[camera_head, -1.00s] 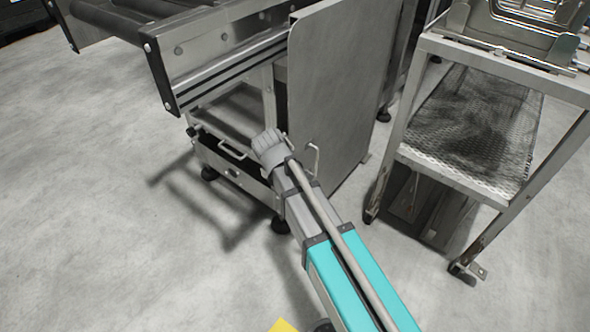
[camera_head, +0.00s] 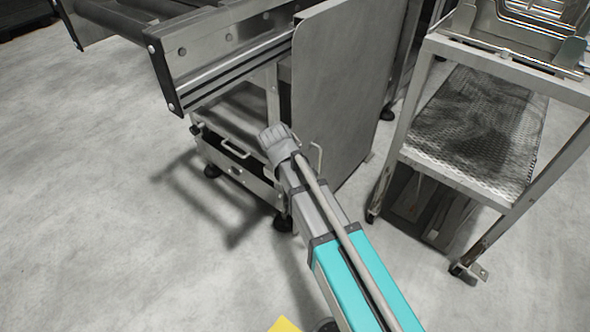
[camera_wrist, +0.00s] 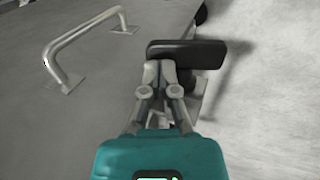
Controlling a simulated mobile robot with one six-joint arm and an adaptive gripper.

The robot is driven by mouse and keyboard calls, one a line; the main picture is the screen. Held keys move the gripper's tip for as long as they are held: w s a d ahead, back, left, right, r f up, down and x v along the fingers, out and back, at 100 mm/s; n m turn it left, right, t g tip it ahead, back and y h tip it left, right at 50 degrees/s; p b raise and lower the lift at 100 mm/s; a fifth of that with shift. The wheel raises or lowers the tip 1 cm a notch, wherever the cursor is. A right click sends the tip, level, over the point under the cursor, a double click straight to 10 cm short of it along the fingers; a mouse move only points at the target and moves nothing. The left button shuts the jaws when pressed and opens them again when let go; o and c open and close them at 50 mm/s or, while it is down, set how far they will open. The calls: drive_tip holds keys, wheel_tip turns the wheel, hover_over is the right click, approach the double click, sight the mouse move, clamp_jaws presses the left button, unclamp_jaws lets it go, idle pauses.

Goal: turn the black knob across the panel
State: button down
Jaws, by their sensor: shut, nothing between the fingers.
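The black knob (camera_wrist: 205,54) is a dark, rounded bar in the wrist view, lying crosswise at the edge of a grey metal panel (camera_wrist: 60,110). My gripper (camera_wrist: 160,72) is shut. Its fingertips are at the left half of the knob and overlap its lower edge in the picture. I cannot tell whether they touch it. Nothing shows between the fingers. In the head view I see the panel (camera_head: 345,90) standing upright, with my arm in front of its lower left side. The knob and my fingers cannot be made out there.
A metal bar handle (camera_wrist: 85,38) sticks out of the panel left of my gripper; it also shows in the head view (camera_head: 316,157). A roller conveyor (camera_head: 215,45) stands to the left, a wheeled steel cart (camera_head: 400,145) to the right. Open floor lies at left.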

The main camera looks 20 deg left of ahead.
drive_tip(key=shift+w+p+v, duration=0.15)
drive_tip(key=shift+p+v, duration=0.65)
drive_tip(key=shift+v, duration=0.1)
drive_tip(key=shift+w+p+v, duration=0.1)
drive_tip(key=shift+p+v, duration=0.7)
drive_tip(key=shift+v, duration=0.1)
drive_tip(key=p+v, duration=0.9)
drive_tip(key=shift+w+d+r, duration=0.2)
drive_tip(key=shift+w+r, duration=0.05)
drive_tip(key=shift+r, duration=0.3)
drive_tip(key=shift+d, duration=0.1)
drive_tip(key=w+d+m+g, duration=0.1)
drive_tip(key=d+m, duration=0.6)
drive_tip(key=d, duration=1.5)
drive_tip(key=w+d+f+m+g+y, duration=0.1)
drive_tip(key=d+m+g, duration=0.2)
drive_tip(key=d, duration=2)
drive_tip(key=m, duration=0.5)
drive_tip(key=shift+d+f, duration=0.2)
drive_tip(key=shift+w+a, duration=0.1)
drive_tip(key=shift+w, duration=0.05)
